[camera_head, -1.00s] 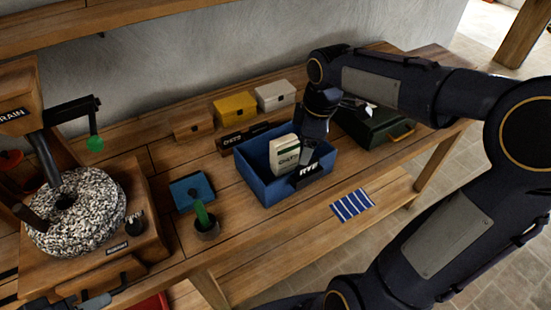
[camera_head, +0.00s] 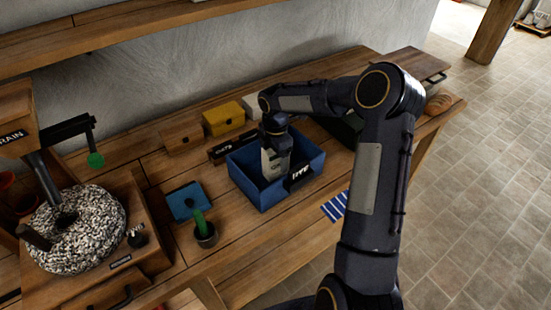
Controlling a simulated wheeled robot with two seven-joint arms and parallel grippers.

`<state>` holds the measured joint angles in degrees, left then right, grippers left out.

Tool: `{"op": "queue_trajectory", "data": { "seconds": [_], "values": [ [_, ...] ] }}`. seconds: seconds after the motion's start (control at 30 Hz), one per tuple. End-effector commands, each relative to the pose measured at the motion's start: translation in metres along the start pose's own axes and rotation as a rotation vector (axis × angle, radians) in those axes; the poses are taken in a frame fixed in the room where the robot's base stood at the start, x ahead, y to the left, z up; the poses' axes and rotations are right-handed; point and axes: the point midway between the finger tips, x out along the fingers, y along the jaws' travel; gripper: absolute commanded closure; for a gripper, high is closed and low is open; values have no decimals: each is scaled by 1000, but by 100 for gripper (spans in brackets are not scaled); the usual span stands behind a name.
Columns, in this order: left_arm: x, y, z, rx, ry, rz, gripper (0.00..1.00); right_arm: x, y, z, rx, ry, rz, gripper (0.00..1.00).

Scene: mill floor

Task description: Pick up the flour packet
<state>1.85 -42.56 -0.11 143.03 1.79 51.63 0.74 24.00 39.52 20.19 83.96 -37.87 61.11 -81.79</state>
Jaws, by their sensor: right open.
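The flour packet (camera_head: 273,166), pale with a dark label, stands in the blue open box (camera_head: 262,197) marked RYE on the bench. My right gripper (camera_head: 277,146) points down over the box, right at the top of the packet. It is open. The packet's upper part is partly hidden by the gripper, and I cannot tell whether the fingers touch it. My left gripper is not in view.
Yellow (camera_head: 223,118) and white (camera_head: 252,106) boxes stand behind the blue box. A striped cloth (camera_head: 336,207) lies at the front edge.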

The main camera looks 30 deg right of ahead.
Motion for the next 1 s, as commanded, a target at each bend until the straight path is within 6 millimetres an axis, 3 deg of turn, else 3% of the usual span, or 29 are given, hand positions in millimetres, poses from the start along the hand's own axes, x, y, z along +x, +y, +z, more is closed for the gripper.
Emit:
{"op": "queue_trajectory", "data": {
  "seconds": [0.13, 0.37, 0.83, 1.0],
  "values": [
    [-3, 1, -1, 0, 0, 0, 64, 13, 0, 0, 2, 1, 0, 27],
    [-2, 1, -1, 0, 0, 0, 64, 14, 0, 0, 2, 0, 1, 27],
    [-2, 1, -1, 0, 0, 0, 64, 14, 0, 0, 2, 0, 1, 88],
    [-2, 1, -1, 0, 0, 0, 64, 13, 0, 0, 2, 0, 3, 88]
  ]
}}
